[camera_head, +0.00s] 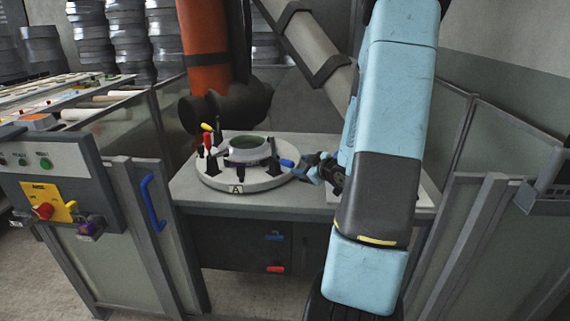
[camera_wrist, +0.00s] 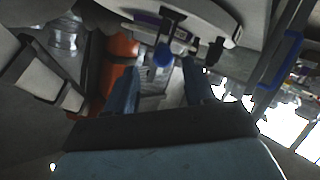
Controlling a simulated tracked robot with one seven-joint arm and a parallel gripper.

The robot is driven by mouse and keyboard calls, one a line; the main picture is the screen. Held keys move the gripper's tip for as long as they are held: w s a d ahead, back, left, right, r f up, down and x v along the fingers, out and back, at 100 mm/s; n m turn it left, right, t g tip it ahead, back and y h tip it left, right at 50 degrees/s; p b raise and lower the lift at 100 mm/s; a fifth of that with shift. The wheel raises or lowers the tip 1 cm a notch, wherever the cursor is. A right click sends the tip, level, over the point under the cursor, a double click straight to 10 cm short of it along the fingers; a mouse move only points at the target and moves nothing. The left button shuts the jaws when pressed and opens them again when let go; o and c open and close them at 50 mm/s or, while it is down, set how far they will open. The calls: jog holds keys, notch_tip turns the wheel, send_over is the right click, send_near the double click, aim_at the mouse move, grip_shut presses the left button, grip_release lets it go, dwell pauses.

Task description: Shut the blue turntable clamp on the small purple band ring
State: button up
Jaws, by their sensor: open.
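The small ring (camera_head: 248,154) sits in the middle of the pale round turntable (camera_head: 225,180), marked "A", on the bench. It looks grey-green on top, with a dark purplish band below. The blue clamp handle (camera_head: 287,163) is at the turntable's right side and points outward, low and nearly level. In the wrist view the blue handle (camera_wrist: 163,55) shows between my fingers, apart from both. The turntable's edge (camera_wrist: 215,22) is beyond it. My gripper (camera_head: 315,166) is open and empty, just right of the handle. It also shows in the wrist view (camera_wrist: 164,72).
A yellow clamp handle (camera_head: 206,127) and a red clamp handle (camera_head: 208,141) stand up at the turntable's left. An orange robot arm (camera_head: 203,35) hangs behind the bench. Fence panels (camera_head: 140,205) flank it left and right. A control panel (camera_head: 50,165) stands at left.

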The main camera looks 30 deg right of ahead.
aim_at(285, 162)
jog(key=s+d+f+t+y, duration=0.2)
jog(key=s+f+t+y, duration=0.1)
jog(key=s+t, duration=0.1)
jog(key=x, duration=1.4)
jog(key=shift+a+f, duration=0.1)
jog(key=shift+f, duration=0.15)
jog(key=shift+s, duration=0.1)
jog(key=shift+c, duration=0.2)
grip_shut()
jog(key=shift+d, duration=0.25)
jog(key=shift+g, duration=0.3)
